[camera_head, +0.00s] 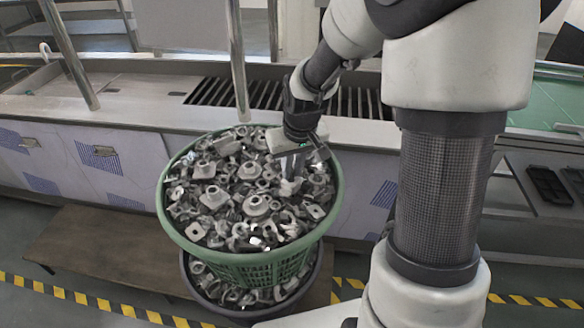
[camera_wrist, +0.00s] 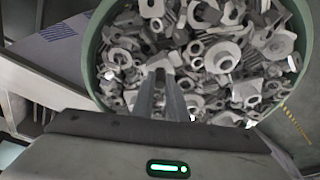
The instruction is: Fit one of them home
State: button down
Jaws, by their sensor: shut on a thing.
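A green plastic basket (camera_head: 258,272) is heaped with many grey metal parts (camera_head: 205,170), such as rings, flanged pieces and brackets. My gripper (camera_head: 291,180) points down into the right side of the heap. Its fingers are close together and shut on a small light grey metal part (camera_head: 290,187) among the others. The part's exact shape is hard to tell. In the wrist view my gripper (camera_wrist: 161,66) reaches into the basket (camera_wrist: 88,62), and the fingertips hide most of the held part.
A dark basket (camera_head: 250,311) with more parts sits under the green one, by a brown bench (camera_head: 100,250). A metal tank (camera_head: 130,105) with a slotted grate (camera_head: 262,96) stands behind. Upright metal posts (camera_head: 238,60) rise near the basket's back edge.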

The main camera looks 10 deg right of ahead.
jog(key=shift+f+b, duration=0.5)
jog(key=shift+f, duration=0.15)
dwell(0.9)
jog(key=c, duration=1.7)
grip_release()
jog(key=shift+o, duration=0.2)
jog(key=shift+s, duration=0.1)
jog(key=p+v, duration=0.2)
jog(key=v, duration=1.5)
jog(key=shift+r, duration=0.3)
